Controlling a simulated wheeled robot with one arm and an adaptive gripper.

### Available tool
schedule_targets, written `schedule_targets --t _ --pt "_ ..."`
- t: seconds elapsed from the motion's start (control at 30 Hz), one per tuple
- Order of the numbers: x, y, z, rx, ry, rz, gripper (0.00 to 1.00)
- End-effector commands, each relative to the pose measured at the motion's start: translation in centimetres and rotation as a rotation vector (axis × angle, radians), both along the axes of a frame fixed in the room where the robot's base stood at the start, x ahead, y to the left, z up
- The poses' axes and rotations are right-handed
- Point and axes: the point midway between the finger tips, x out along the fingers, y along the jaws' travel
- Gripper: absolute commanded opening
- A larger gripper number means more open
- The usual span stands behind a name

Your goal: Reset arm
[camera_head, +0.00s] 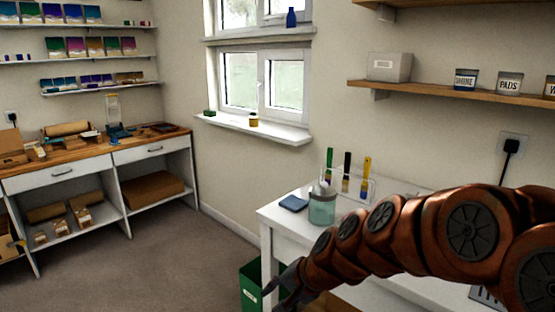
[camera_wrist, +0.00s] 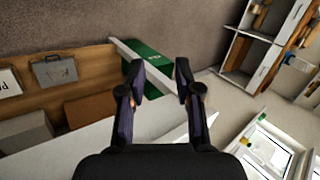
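My gripper (camera_wrist: 158,75) is open and empty in the wrist view, its two dark fingers apart with nothing between them. In the head view my copper-coloured arm reaches in from the right, across the front of the white table (camera_head: 275,215). My gripper (camera_head: 283,290) shows there only in part, low beside the table's front left leg and in front of the green bin (camera_head: 250,285). The green bin also shows beyond the fingers in the wrist view (camera_wrist: 150,62).
A teal jar (camera_head: 322,209), a blue pad (camera_head: 293,203) and several upright brushes (camera_head: 347,172) stand on the white table near my arm. A wooden-topped workbench (camera_head: 95,150) runs along the left wall. The carpet (camera_head: 165,255) between is clear.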

Motion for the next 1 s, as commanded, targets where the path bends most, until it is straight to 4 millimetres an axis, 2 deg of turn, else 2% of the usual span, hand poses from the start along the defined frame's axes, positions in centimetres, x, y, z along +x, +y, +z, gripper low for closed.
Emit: schedule_targets --t 0.03,0.1,0.27,0.4,0.6,0.7,0.8,1.0 --pt "-2.0 -0.9 1.8 -0.041 0.004 0.053 0.33" --pt "-4.9 -2.1 2.7 -0.101 0.018 0.132 0.33" --pt "-11.4 -5.8 4.4 -0.247 0.071 0.290 0.33" --pt "-17.1 -9.9 6.0 -0.373 0.145 0.405 0.33" --pt "-24.3 -15.3 7.9 -0.516 0.267 0.515 0.33" --pt "-26.7 -17.0 8.5 -0.557 0.318 0.545 0.33" --pt "-27.9 -17.9 8.8 -0.578 0.343 0.558 0.33" --pt "-28.3 -18.2 8.9 -0.585 0.350 0.562 0.33"
